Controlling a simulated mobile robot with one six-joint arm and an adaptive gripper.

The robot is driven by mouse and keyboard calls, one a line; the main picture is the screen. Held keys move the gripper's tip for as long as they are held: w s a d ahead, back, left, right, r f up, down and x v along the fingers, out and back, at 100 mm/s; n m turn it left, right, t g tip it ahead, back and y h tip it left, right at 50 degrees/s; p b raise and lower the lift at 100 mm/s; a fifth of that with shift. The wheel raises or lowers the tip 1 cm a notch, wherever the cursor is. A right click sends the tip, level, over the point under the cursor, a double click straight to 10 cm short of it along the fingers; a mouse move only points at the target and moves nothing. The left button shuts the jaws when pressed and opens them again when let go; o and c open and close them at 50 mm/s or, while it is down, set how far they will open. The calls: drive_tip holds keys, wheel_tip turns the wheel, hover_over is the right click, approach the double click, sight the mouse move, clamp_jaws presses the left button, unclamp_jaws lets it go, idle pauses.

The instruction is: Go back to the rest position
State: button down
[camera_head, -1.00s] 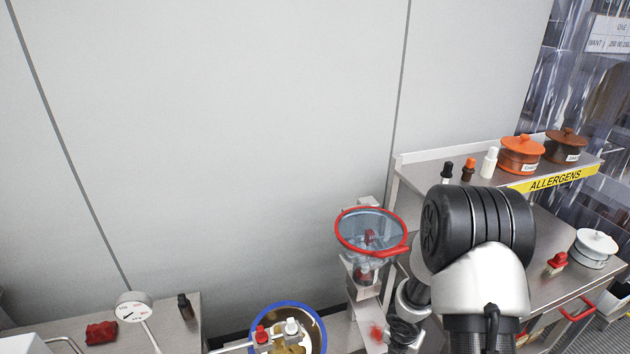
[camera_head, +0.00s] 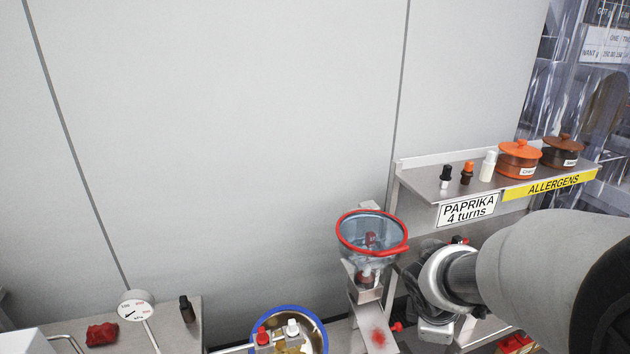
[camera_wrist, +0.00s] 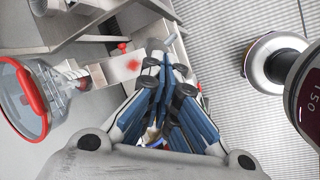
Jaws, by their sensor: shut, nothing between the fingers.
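My gripper (camera_wrist: 165,95) shows in the wrist view with its blue-padded fingers together and nothing held between them. In the head view my arm reaches in from the right, and the fingers are not clear there. The hopper with a red rim (camera_head: 370,232) stands left of my arm, with a metal chute (camera_head: 373,325) below it that bears red powder. In the wrist view the hopper (camera_wrist: 22,100) is to the left of my gripper, apart from it.
A shelf (camera_head: 425,182) at the right holds small bottles and an orange pot (camera_head: 519,158) and a brown pot (camera_head: 562,150). A sign reads PAPRIKA 4 turns (camera_head: 468,210). A blue-rimmed drum (camera_head: 322,330) is at the bottom. A dial (camera_head: 136,305) stands at the left.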

drive_tip(key=s+a+r+m+y+b, duration=0.1)
drive_tip(key=s+a+r+m, duration=0.1)
drive_tip(key=s, duration=0.4)
drive_tip(key=s+a+r+m+y+b, duration=0.1)
drive_tip(key=s+a+r+m, duration=0.1)
drive_tip(key=s+a+m, duration=0.2)
drive_tip(key=s+a+r+m+t+y+b, duration=0.1)
drive_tip(key=s+a+r+m, duration=0.2)
drive_tip(key=s+m, duration=0.5)
drive_tip(key=shift+s, duration=0.2)
drive_tip(key=shift+r, duration=0.1)
